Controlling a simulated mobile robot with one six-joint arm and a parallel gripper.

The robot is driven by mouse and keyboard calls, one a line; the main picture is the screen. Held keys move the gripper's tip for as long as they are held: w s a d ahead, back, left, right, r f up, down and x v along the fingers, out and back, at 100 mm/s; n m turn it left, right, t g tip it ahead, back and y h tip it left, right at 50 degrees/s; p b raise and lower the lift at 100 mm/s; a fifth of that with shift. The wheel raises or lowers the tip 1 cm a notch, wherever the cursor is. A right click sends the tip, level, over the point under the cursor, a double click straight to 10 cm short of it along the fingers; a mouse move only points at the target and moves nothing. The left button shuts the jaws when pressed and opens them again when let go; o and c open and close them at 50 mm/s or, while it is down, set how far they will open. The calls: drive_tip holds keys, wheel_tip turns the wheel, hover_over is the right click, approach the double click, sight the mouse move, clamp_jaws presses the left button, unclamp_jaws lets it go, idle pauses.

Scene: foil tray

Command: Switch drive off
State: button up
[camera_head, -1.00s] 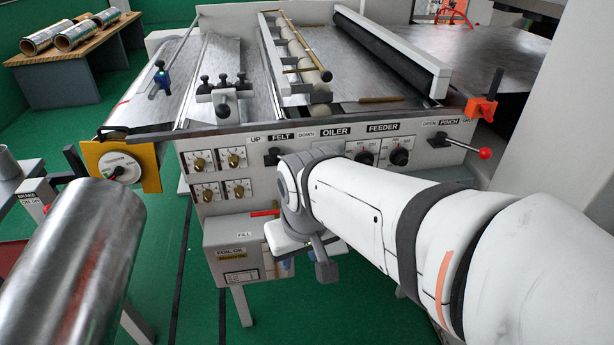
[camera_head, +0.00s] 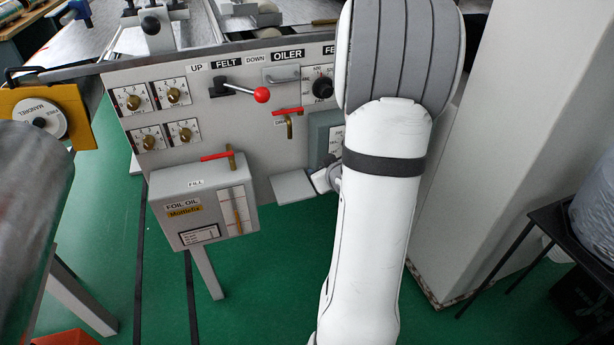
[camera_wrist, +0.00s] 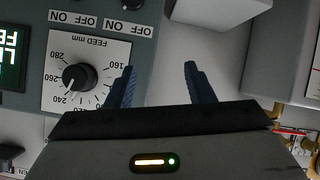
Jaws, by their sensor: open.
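In the wrist view, my gripper (camera_wrist: 160,68) is open, with two blue fingers and nothing between them. Beside the left finger is a white dial plate marked FEED mm with a black knob (camera_wrist: 75,76); the lettering appears upside down. Two dark switches, one at the upper left (camera_wrist: 57,3) and one further right (camera_wrist: 132,4), are cut by the top edge, each with ON and OFF labels. No DRIVE label is readable, so I cannot tell which switch is the drive's. In the head view my arm covers that part of the panel, and the fingers are hidden.
A dark display (camera_wrist: 12,60) is at the wrist view's left edge. A pale column (camera_head: 490,140) stands right of my arm.

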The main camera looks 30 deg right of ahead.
drive_tip(key=s+d+f+m+t+y+b, duration=0.1)
drive_tip(key=s+d+f+t+b, duration=0.2)
drive_tip(key=f, duration=0.2)
drive_tip(key=s+d+f+t+b, duration=0.3)
drive_tip(key=f+b, duration=0.1)
drive_tip(key=f, duration=0.2)
drive_tip(key=w, duration=0.8)
drive_tip(key=shift+r, duration=0.2)
drive_tip(key=shift+c, duration=0.5)
